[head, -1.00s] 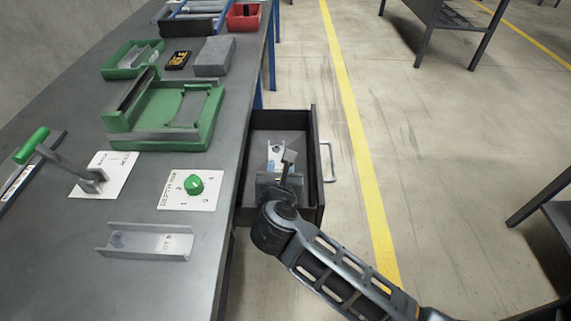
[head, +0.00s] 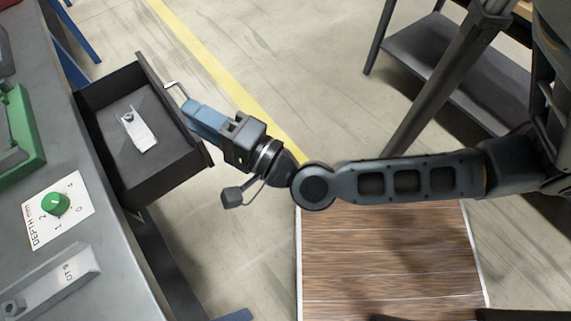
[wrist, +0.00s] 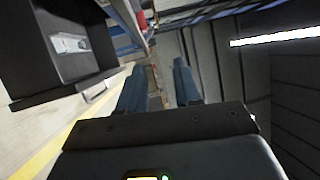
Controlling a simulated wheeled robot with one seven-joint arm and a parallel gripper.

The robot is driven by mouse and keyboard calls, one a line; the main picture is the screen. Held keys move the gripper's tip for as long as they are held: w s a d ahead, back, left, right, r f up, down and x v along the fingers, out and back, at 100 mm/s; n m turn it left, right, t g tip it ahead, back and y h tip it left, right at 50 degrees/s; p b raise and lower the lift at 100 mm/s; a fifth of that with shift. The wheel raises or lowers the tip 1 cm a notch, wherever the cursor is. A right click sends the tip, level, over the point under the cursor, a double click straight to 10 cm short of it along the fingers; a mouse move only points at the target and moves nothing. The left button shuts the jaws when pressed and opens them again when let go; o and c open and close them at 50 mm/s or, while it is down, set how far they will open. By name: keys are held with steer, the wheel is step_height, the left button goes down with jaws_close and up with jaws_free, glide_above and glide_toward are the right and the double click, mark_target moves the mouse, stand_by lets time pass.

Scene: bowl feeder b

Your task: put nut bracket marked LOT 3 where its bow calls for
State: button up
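A small pale metal bracket (head: 136,130) lies on the floor of the open dark drawer (head: 173,168); its marking is too small to read. It also shows in the wrist view (wrist: 70,43). A longer metal channel bracket (head: 50,285) lies on the bench, cut off by the frame; its lettering ends in "OT" and a digit I cannot read surely. My gripper (head: 192,106) is outside the drawer, near its handle, above the floor. In the wrist view its two blue fingers (wrist: 158,75) stand apart with nothing between them.
The grey bench (head: 110,250) runs along the left. On it are a white card with a green depth knob (head: 55,204) and part of a green fixture (head: 22,150). The drawer handle (head: 175,88) sticks out on the right.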

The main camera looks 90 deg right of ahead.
steer(key=s+a+n+g+y, duration=0.1)
steer(key=s+a+n+y, duration=0.2)
steer(key=n, duration=0.5)
steer(key=s+a+r+n+y, duration=0.1)
steer(key=s+a+n+y, duration=0.2)
steer(key=s+n, duration=0.3)
steer(key=s+a+n+g+y, duration=0.1)
steer(key=s+a+n+y, duration=0.2)
steer(key=n, duration=0.6)
steer(key=shift+s+a+r+n+g, duration=0.15)
steer(key=shift+s+a+n+g, duration=0.2)
steer(key=shift+s, duration=0.45)
steer(key=shift+d, duration=0.15)
